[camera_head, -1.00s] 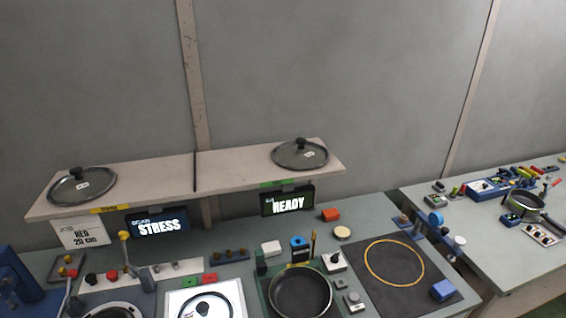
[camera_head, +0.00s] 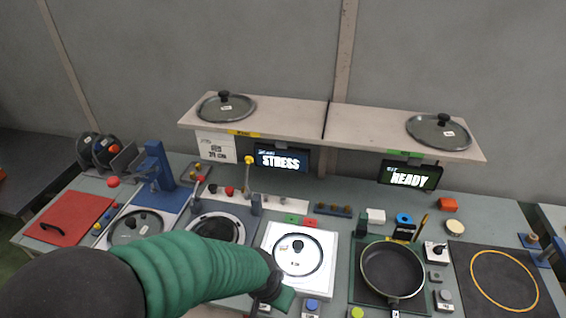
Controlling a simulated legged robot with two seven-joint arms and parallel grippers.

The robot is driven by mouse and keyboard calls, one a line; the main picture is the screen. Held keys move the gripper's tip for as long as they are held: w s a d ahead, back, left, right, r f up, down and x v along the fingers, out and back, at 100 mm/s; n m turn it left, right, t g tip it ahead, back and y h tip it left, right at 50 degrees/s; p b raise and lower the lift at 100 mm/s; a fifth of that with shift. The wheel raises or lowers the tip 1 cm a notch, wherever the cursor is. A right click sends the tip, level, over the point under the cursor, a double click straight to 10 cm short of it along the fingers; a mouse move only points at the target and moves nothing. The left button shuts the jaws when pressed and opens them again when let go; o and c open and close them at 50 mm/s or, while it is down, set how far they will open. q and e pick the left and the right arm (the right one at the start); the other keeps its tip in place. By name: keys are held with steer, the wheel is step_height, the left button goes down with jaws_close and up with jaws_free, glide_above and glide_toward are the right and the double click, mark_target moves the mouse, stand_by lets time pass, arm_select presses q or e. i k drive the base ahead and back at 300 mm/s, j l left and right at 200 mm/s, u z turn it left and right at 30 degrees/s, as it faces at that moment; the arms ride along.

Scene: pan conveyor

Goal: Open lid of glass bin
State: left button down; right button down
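I cannot make out a clear glass bin in this view. Several round glass lids with dark knobs show: one (camera_head: 240,112) on the left of the shelf, one (camera_head: 425,132) on its right, one (camera_head: 312,256) on a white square plate, and one (camera_head: 124,236) at the left of the bench. My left arm, in a green sleeve, reaches in from the lower left. My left gripper (camera_head: 270,291) is at the front of the bench, near the white plate's lower left corner; its fingers are not clear. My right gripper is not in view.
A dark pan (camera_head: 392,268) sits right of the white plate. A black mat with a yellow ring (camera_head: 476,282) lies at the far right. A red board (camera_head: 70,216) is at the left. The shelf (camera_head: 290,118) with two screens (camera_head: 410,177) stands behind the bench.

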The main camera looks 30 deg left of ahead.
mark_target(65, 223)
steer(key=u, duration=2.5)
steer(key=i+j+z, duration=0.1)
steer(key=i+j, duration=0.7)
steer(key=i, duration=0.25)
steer(key=i+j+z, duration=0.15)
steer(key=i+j, duration=0.8)
steer(key=i, duration=0.05)
